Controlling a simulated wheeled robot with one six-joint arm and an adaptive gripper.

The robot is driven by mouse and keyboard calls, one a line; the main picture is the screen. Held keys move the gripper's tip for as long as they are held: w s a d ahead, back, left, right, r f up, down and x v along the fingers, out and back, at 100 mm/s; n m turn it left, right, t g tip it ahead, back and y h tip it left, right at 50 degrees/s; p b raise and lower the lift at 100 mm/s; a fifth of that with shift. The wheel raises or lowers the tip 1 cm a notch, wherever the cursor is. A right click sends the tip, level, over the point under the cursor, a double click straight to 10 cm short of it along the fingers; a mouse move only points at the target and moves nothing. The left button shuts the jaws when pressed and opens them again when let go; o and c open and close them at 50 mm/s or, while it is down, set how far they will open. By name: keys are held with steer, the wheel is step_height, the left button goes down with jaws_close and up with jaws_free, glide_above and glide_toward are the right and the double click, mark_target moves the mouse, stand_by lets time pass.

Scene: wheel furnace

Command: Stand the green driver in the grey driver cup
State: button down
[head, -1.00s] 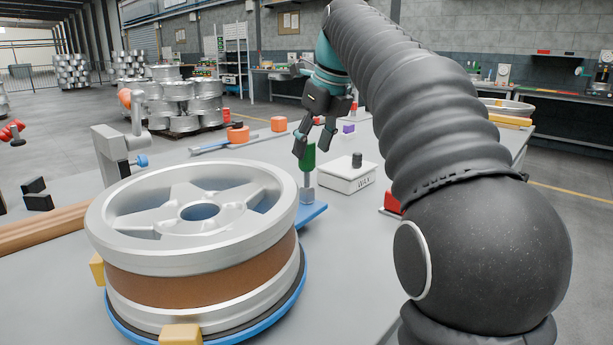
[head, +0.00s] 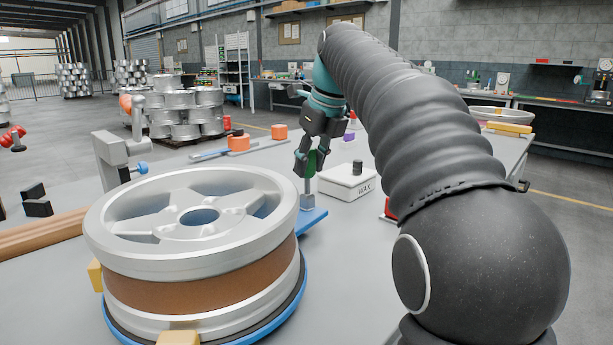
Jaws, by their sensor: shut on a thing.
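My gripper (head: 309,165) is shut on the green handle of the green driver (head: 312,158), beyond the wheel's right rim. The driver is about upright, and the fingers partly cover its handle. Its thin grey shaft (head: 308,185) runs down to a small blue-grey block-like holder (head: 307,202) on a blue plate (head: 312,217). I cannot tell how deep the shaft's tip sits in this holder, or whether the holder is the grey driver cup. I make out no other cup clearly.
A large silver wheel (head: 190,255) fills the near left table. A white wax box (head: 346,187) with a dark knob stands just right of the driver. Orange blocks (head: 238,143) lie farther back. A grey clamp-like stand (head: 115,160) is at left.

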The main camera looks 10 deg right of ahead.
steer(key=shift+r, duration=0.15)
steer(key=shift+r+p, duration=1.25)
steer(key=shift+p, duration=0.2)
steer(key=shift+r, duration=1.1)
steer(key=shift+s+a, duration=0.1)
